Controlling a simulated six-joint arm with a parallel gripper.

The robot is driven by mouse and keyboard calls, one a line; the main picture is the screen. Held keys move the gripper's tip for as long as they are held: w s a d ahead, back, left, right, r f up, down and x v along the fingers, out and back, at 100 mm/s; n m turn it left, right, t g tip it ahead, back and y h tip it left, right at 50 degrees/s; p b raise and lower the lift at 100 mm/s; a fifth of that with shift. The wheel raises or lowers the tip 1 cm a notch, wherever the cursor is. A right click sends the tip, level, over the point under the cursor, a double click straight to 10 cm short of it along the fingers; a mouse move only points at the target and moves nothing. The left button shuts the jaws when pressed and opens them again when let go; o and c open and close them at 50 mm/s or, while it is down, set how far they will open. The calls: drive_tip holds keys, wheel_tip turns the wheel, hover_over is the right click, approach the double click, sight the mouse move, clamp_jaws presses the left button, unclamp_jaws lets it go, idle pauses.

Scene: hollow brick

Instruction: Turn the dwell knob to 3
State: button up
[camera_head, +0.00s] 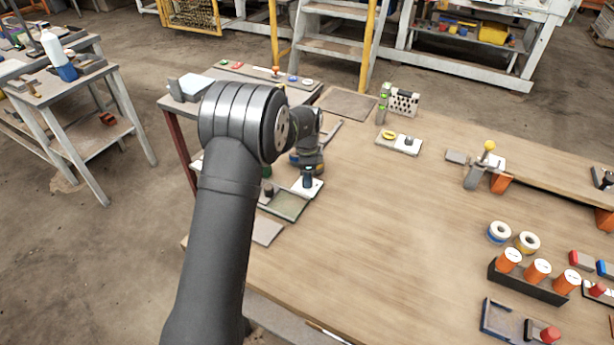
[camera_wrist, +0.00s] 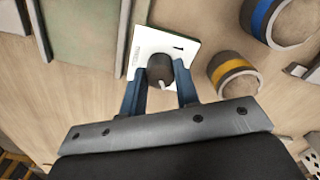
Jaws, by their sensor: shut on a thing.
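The dwell knob (camera_wrist: 160,68) is a dark round knob on a white plate (camera_wrist: 150,40) in the wrist view. The plate has a dark mark like a "1" near its far right corner, and small print along its left side too small to read. A pale pointer mark shows on the knob's near edge, pointing toward my gripper. My gripper (camera_wrist: 158,80) has its two blue fingers on either side of the knob and is shut on it. In the head view my gripper (camera_head: 308,177) is over the white plate (camera_head: 317,186), and the knob is hidden there.
A green-topped tray (camera_wrist: 85,35) lies left of the plate. A yellow-banded ring (camera_wrist: 233,76) and a blue-banded ring (camera_wrist: 262,18) lie close on the right. In the head view, orange-sided cans (camera_head: 538,270) stand at the right; the table's middle is clear.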

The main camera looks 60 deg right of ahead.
drive_tip(key=shift+m, duration=0.6)
drive_tip(key=o, duration=1)
drive_tip(key=shift+c, duration=0.2)
wheel_tip(320, 180, up, 18)
drive_tip(key=shift+f, duration=0.25)
wheel_tip(320, 180, down, 18)
drive_tip(key=shift+r, duration=0.25)
